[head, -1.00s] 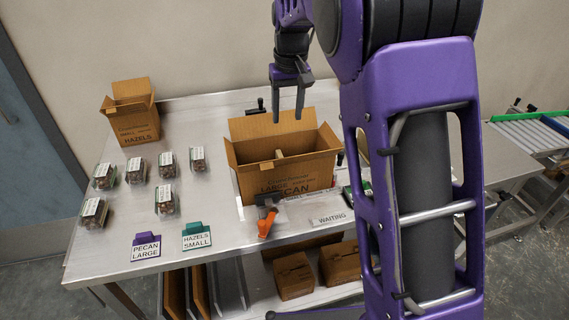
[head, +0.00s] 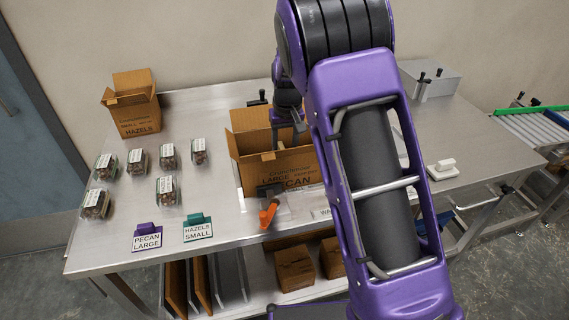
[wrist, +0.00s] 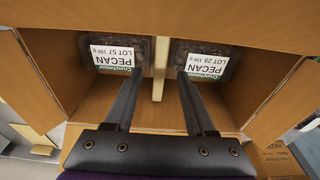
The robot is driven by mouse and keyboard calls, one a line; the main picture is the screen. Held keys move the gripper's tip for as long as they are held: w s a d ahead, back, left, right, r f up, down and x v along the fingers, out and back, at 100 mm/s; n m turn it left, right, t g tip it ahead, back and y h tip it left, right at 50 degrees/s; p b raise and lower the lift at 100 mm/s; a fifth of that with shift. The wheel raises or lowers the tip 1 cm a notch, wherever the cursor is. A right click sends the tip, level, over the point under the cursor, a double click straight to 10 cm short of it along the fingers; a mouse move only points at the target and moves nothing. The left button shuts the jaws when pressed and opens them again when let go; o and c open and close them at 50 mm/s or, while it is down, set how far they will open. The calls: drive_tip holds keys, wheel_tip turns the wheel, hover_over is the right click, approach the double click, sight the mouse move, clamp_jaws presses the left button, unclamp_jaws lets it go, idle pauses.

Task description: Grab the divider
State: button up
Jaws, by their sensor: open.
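The divider (wrist: 159,66) is a thin tan upright strip inside the large pecan box (head: 275,172). In the wrist view it stands between two clamshell trays labelled PECAN, the left one (wrist: 112,53) and the right one (wrist: 205,60). My gripper (wrist: 157,76) is open over the box, one finger on each side of the divider. I see no contact between the fingers and the divider. In the head view my gripper (head: 287,128) reaches down into the box, and my arm hides the box's right part.
A hazels box (head: 135,118) stands at the back left. Several clamshells (head: 137,158) sit on the left of the table. Purple (head: 146,238) and teal (head: 197,229) signs and an orange-handled tool (head: 268,214) lie near the front edge. Box flaps stand open around the opening.

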drive_tip(key=shift+w+f, duration=0.1)
drive_tip(key=shift+f, duration=0.65)
drive_tip(key=shift+c, duration=0.3)
clamp_jaws()
idle(0.5)
